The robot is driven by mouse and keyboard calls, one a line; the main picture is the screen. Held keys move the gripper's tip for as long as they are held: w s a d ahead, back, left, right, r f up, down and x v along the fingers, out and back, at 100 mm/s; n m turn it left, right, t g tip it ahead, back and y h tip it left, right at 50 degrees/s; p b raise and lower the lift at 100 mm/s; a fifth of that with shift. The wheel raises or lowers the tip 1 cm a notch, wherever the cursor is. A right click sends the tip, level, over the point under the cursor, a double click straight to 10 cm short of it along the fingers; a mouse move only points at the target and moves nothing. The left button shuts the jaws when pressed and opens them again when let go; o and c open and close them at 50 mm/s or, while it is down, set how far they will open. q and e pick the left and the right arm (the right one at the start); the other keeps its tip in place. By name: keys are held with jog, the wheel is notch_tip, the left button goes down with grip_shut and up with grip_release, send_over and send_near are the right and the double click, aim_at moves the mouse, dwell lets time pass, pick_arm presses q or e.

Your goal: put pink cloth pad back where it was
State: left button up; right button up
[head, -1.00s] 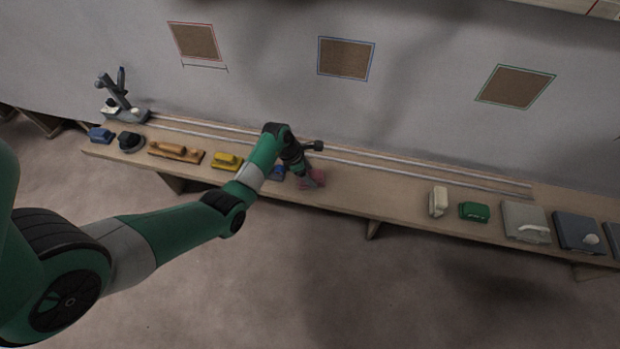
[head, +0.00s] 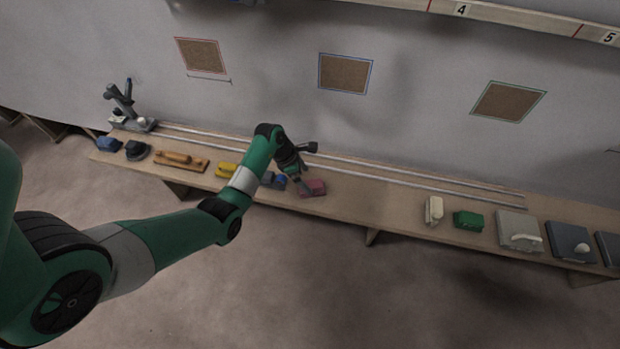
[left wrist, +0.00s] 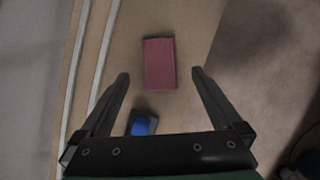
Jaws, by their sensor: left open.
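The pink cloth pad (head: 313,187) lies flat on the wooden bench, near its middle. In the left wrist view the pad (left wrist: 159,63) lies ahead of the fingertips, a little above the line between them, with nothing touching it. My left gripper (head: 303,188) is just left of the pad in the head view. In the left wrist view its two fingers (left wrist: 160,76) are spread wide with nothing between them. My right gripper is not in view.
A blue-topped block (head: 279,181) sits just left of the pad. Farther left are a yellow block (head: 227,170) and a wooden float (head: 181,161). Cream (head: 434,210) and green (head: 468,220) blocks stand right. Bare bench lies between pad and cream block. Metal rails (head: 400,181) run behind.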

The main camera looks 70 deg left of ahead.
pick_arm(q)
jog(key=p+v, duration=0.2)
jog(key=v, duration=0.5)
jog(key=shift+p, duration=0.35)
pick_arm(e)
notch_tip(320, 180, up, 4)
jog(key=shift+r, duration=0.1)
